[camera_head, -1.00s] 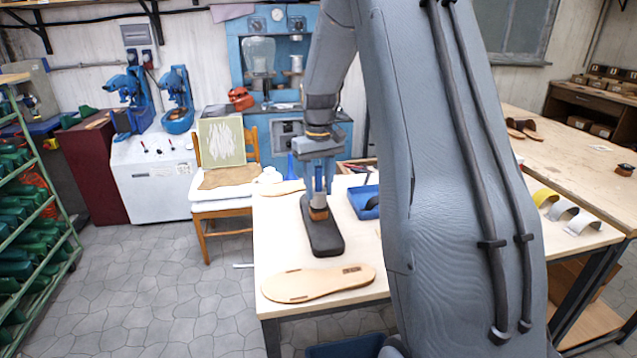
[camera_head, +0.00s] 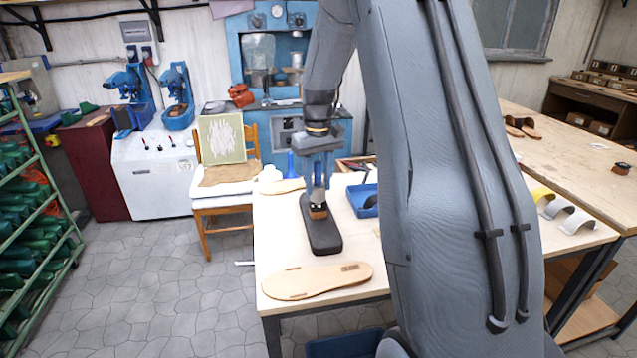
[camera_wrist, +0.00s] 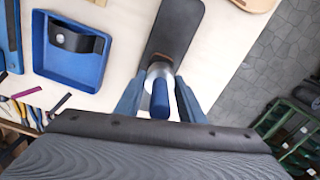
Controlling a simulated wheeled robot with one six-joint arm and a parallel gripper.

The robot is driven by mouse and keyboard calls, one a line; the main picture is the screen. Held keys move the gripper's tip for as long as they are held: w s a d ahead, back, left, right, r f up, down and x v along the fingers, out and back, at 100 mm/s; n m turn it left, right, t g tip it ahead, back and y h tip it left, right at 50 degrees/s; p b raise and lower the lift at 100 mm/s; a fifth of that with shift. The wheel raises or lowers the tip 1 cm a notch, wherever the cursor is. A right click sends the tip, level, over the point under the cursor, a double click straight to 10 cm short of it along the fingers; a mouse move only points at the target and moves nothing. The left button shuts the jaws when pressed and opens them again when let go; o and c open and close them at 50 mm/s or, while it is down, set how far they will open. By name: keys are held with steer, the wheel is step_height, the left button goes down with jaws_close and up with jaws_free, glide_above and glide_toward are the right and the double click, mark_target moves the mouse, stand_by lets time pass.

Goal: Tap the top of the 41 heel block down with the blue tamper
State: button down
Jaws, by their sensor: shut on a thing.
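My gripper (camera_head: 318,174) is shut on the blue tamper, upright over the far part of the black sole-shaped base (camera_head: 324,240). The tamper's metal end (camera_head: 318,195) shows below my fingers. Its blue handle (camera_wrist: 160,98) stands between the fingers in the wrist view. The brown heel block (camera_head: 318,212) sits on the base directly under the tamper; a brown edge of it (camera_wrist: 164,57) also shows in the wrist view. The tamper hides most of the block's top. I cannot tell whether they touch. The number 41 is not readable.
A tan sole (camera_head: 318,281) lies near the table's front edge. A blue tray (camera_head: 361,206) with a black piece stands right of the base. Several hand tools (camera_wrist: 28,108) lie beyond the tray. A blue funnel (camera_head: 292,165) stands behind. The table left of the base is clear.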

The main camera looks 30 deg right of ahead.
mark_target(318, 162)
steer(key=shift+r, duration=0.75)
steer(key=shift+r+p, duration=1.65)
steer(key=shift+r, duration=0.4)
